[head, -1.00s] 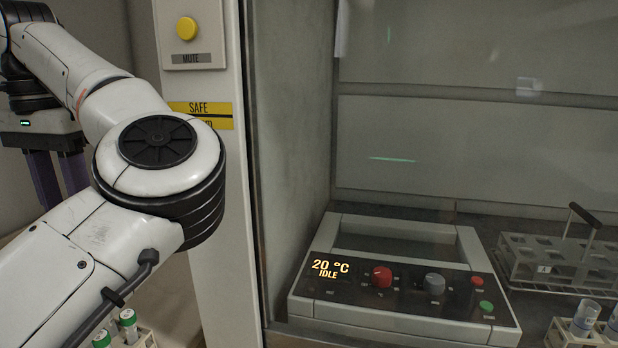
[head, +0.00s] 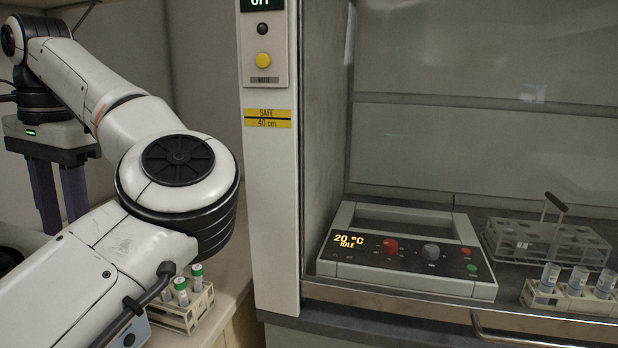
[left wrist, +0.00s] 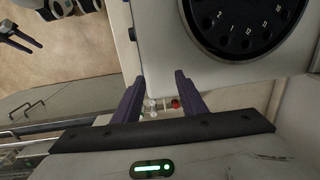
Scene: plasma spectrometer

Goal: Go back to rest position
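My left gripper (head: 65,222) hangs at the far left of the head view, its two purple fingers pointing down and apart, with nothing between them. In the left wrist view the left gripper (left wrist: 155,82) is also open and empty. My left arm fills the left side of the head view, bent at the elbow. At the upper left edge of the left wrist view, what looks like my right gripper (left wrist: 22,38) shows small, with two dark fingers spread. My right arm is outside the head view.
A hot plate (head: 405,285) reading 20 °C IDLE sits inside the hood. A grey handled rack (head: 515,235) and a tube rack (head: 540,298) stand right of it. A green-capped tube rack (head: 185,315) stands by my forearm. A numbered carousel device (left wrist: 240,60) is close to my left gripper.

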